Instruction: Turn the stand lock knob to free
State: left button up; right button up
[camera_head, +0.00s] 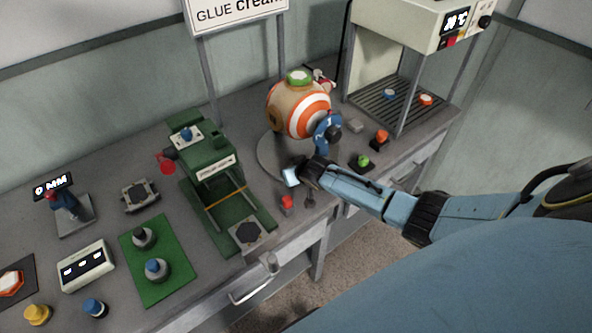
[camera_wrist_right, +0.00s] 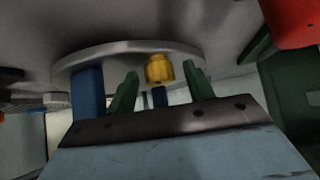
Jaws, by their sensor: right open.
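A ball with orange and white rings (camera_head: 300,108) sits on a round grey stand (camera_head: 266,163) on the bench. The knob is hidden in the head view. In the right wrist view a yellow knob (camera_wrist_right: 160,68) shows at the edge of the round stand plate (camera_wrist_right: 95,60). My right gripper (camera_head: 291,178) is at the front edge of the stand, and its green fingers (camera_wrist_right: 162,78) are open. The knob appears between and just beyond the fingertips; I cannot tell whether they touch it. My left gripper is not in view.
A green press (camera_head: 208,165) stands left of the round stand. A red button (camera_head: 287,203) and a green button (camera_head: 362,161) are near my right gripper. A blue post (camera_wrist_right: 88,92) shows beside the left finger in the wrist view. A rack booth (camera_head: 400,100) stands at the back right.

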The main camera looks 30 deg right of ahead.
jog(key=shift+s+r, duration=0.3)
jog(key=shift+s, duration=0.05)
jog(key=p+v, duration=0.3)
jog(key=v, duration=0.9)
jog(key=shift+r, duration=0.2)
jog(key=shift+s+a, duration=0.1)
